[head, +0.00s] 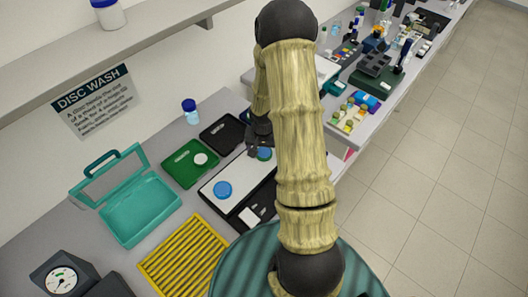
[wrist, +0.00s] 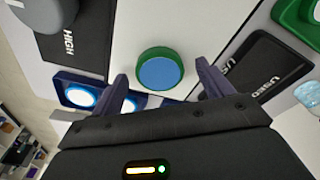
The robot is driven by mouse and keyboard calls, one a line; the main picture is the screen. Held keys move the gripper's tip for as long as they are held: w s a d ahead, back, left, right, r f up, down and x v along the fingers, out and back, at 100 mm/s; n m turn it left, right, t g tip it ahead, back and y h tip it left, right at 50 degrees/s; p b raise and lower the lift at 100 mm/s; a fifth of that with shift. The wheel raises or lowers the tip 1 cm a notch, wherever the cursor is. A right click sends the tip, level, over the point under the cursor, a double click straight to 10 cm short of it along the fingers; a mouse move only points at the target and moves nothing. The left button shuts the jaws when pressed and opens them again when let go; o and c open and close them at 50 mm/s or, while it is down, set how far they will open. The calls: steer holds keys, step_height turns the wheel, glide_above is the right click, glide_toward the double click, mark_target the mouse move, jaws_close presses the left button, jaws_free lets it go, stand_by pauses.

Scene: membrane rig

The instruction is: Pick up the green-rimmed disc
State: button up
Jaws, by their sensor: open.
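The green-rimmed disc (wrist: 160,72) has a blue face and lies on a white board (wrist: 188,25) in the wrist view. In the head view the disc (head: 264,154) shows at the board's far end, partly hidden by my arm. My gripper (wrist: 161,82) is open, its two dark fingers on either side of the disc's near part with gaps between. I cannot tell how high the fingertips are above the board. In the head view my gripper (head: 259,140) is just by the disc, partly hidden by the arm.
A blue disc (head: 222,190) lies nearer on the white board. A green tray (head: 182,172) with a white disc, a black tray (head: 218,134), a teal case (head: 140,212) and a yellow rack (head: 186,260) stand around. Blue-framed white discs (wrist: 82,96) lie near the left finger.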

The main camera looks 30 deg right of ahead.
mark_target(264, 153)
steer(key=shift+f, duration=0.15)
steer(key=shift+c, duration=0.5)
steer(key=c, duration=1)
steer(key=shift+o, duration=0.2)
step_height(264, 153, up, 10)
steer(key=b, duration=0.1)
